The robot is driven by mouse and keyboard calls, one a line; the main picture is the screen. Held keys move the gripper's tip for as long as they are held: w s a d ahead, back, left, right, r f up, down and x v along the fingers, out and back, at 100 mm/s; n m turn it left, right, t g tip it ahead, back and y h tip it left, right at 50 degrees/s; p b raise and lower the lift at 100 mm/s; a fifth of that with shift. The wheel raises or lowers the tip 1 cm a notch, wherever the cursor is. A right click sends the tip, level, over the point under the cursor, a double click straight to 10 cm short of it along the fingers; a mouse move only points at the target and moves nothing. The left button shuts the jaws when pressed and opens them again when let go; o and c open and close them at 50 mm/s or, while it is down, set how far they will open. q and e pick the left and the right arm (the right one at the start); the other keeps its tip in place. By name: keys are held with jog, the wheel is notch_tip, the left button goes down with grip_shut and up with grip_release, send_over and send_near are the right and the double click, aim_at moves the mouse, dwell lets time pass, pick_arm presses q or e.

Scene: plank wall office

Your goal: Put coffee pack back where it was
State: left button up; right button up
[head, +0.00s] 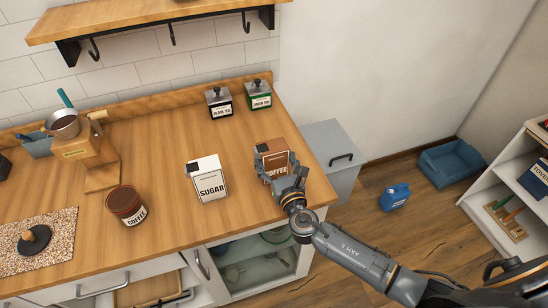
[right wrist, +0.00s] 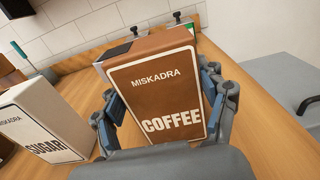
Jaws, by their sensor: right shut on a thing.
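The brown coffee pack (head: 272,156) stands at the right end of the wooden counter, right of the white sugar pack (head: 207,179). In the right wrist view the coffee pack (right wrist: 158,88), labelled "MISKADRA COFFEE", is between the fingers of my right gripper (right wrist: 168,105), one on each side. My right gripper (head: 278,172) is shut on it. The pack's base is hidden, so I cannot tell whether it touches the counter. A brown coffee jar (head: 126,204) stands left of the sugar pack. My left gripper is not in view.
Black tea (head: 218,103) and green tea (head: 258,95) tins stand at the back of the counter (head: 160,165). A grey bin (head: 335,150) stands beyond the counter's right edge. The counter between sugar and tins is clear.

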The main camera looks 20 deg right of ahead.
jog(key=o, duration=1.3)
jog(key=shift+c, duration=0.2)
jog(key=shift+r+p, duration=0.25)
jog(key=shift+p, duration=0.15)
jog(key=s, duration=0.3)
jog(key=s+b, duration=0.1)
jog(key=s, duration=0.3)
jog(key=s+b, duration=0.1)
jog(key=s, duration=0.2)
jog(key=shift+s+d+f, duration=0.1)
jog(key=shift+s+f, duration=0.15)
jog(key=shift+s, duration=0.15)
jog(key=shift+s+r+b, duration=0.1)
jog(key=shift+s+b, duration=0.2)
jog(key=shift+s, duration=0.3)
